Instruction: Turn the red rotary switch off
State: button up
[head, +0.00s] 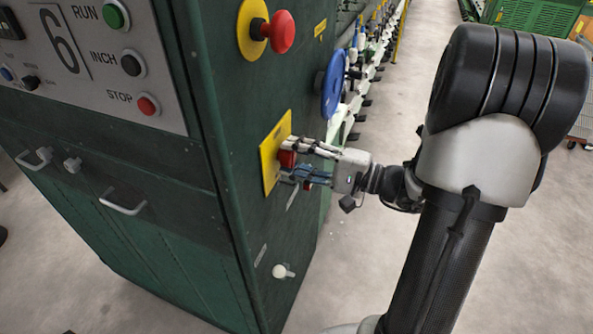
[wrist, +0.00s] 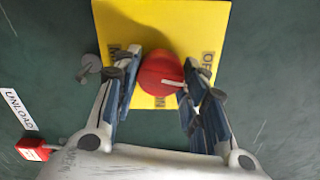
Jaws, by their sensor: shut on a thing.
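The red rotary switch (wrist: 160,73) sits on a yellow plate (wrist: 118,22) fixed to the green cabinet's side. In the wrist view its white pointer line runs to the right, toward lettering partly hidden by my right finger. My gripper (wrist: 157,90) has its two fingers on either side of the knob and is shut on it. In the head view my gripper (head: 300,163) reaches the yellow plate (head: 272,150) from the right, and the red knob (head: 288,158) shows between the fingers.
A red mushroom button (head: 281,31) on a yellow disc is above the switch. A blue wheel (head: 333,84) stands behind my gripper. A white knob (head: 281,271) sticks out lower on the cabinet.

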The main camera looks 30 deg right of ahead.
jog(key=shift+n+b, duration=1.2)
jog(key=shift+b, duration=0.3)
jog(key=o, duration=1.1)
jog(key=shift+c, duration=0.2)
jog(key=shift+d, duration=0.1)
jog(key=v, duration=1.2)
